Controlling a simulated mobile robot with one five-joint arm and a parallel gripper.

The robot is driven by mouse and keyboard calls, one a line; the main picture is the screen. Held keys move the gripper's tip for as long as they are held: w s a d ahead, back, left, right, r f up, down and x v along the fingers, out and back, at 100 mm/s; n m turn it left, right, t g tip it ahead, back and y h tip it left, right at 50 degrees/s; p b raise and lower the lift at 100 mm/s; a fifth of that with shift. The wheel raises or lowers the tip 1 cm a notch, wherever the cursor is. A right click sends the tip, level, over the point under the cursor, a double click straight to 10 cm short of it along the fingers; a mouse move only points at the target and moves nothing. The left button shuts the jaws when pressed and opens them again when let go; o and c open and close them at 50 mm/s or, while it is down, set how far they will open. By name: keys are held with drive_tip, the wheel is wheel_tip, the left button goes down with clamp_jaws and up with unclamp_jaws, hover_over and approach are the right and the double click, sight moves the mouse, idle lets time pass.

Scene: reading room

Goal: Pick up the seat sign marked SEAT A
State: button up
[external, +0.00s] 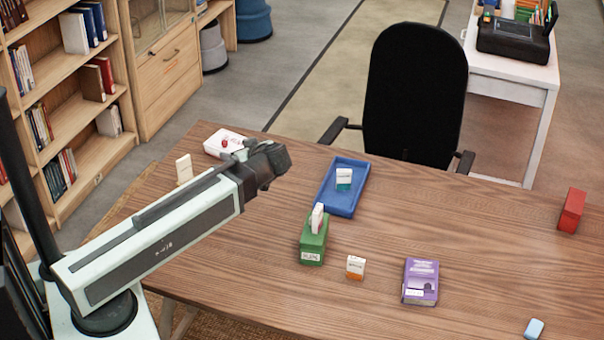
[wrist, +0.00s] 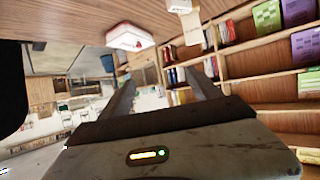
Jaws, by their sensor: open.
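Several small upright signs stand on the wooden table, and their lettering is too small to read, so I cannot tell which is SEAT A. A cream sign (external: 184,169) stands at the left edge. A white and teal sign (external: 344,180) is in the blue tray (external: 348,207). A white and red sign (external: 318,217) is at the green box (external: 312,246). A white and orange sign (external: 355,267) stands to the right of that box. My gripper (external: 274,160) is open and raised over the table's far left part. In the wrist view its jaws (wrist: 160,92) are apart and empty.
A white box with a red mark (external: 224,142) lies at the far left; it also shows in the wrist view (wrist: 130,37). A purple book (external: 420,282), a red box (external: 571,209) and a pale blue block (external: 534,328) are rightward. A black chair (external: 413,95) stands behind.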

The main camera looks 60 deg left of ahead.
sight(184, 162)
drive_tip(key=s+a+f+n+g+b, duration=0.1)
drive_tip(key=s+a+f+b, duration=0.2)
drive_tip(key=s+a, duration=0.1)
drive_tip(key=s+a+f+g+b, duration=0.1)
drive_tip(key=s+a+f+b, duration=0.2)
drive_tip(key=s+a+f, duration=0.1)
drive_tip(key=s+a+f+n+g+b, duration=0.1)
drive_tip(key=s+a+f+b, duration=0.2)
drive_tip(key=s+a+f, duration=0.1)
drive_tip(key=shift+a+n, duration=0.3)
drive_tip(key=shift+a, duration=0.65)
drive_tip(key=x, duration=0.3)
drive_tip(key=b+x, duration=0.1)
drive_tip(key=shift+a+r, duration=0.2)
drive_tip(key=shift+a, duration=0.35)
drive_tip(key=shift+r, duration=0.1)
clamp_jaws()
